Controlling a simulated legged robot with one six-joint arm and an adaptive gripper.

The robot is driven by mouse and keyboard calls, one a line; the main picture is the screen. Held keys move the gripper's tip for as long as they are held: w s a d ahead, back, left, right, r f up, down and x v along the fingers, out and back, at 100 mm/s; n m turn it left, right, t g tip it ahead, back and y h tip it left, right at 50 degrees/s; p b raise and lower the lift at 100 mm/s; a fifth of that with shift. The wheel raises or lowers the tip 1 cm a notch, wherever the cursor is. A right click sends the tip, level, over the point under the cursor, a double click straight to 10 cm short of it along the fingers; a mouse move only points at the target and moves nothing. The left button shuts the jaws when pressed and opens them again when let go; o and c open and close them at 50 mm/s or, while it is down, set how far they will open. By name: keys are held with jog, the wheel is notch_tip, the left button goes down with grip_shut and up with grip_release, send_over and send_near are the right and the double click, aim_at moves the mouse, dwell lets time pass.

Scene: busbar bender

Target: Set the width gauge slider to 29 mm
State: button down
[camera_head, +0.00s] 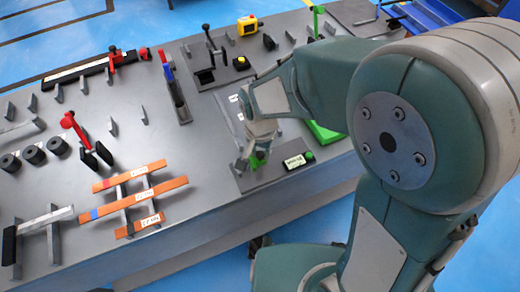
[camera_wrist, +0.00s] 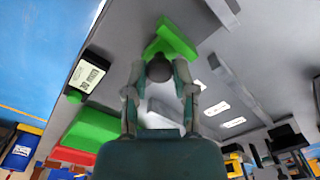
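The width gauge's green slider (camera_wrist: 172,38) shows just past my fingertips in the wrist view, with a dark grey round knob (camera_wrist: 160,69) at its near end. My gripper (camera_wrist: 161,72) has its two fingers drawn in on either side of this knob and appears closed on it. In the head view my gripper (camera_head: 256,148) is low over the gauge plate near the table's front edge, with a bit of green (camera_head: 258,159) under it. The gauge's display (camera_head: 294,162) is right of the gripper, and in the wrist view (camera_wrist: 88,74) its digits are too small to read surely.
A green block (camera_wrist: 92,128) lies beside the gauge. Orange bars (camera_head: 140,190) on a rack stand to the left, with a red-handled clamp (camera_head: 72,126) beyond. A black lever (camera_head: 208,40) and a yellow button box (camera_head: 247,25) stand farther back. My arm covers the table's right part.

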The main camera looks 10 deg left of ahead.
aim_at(259, 153)
jog(key=shift+c, duration=2.3)
grip_release()
jog(key=shift+a, duration=0.1)
notch_tip(259, 153, up, 12)
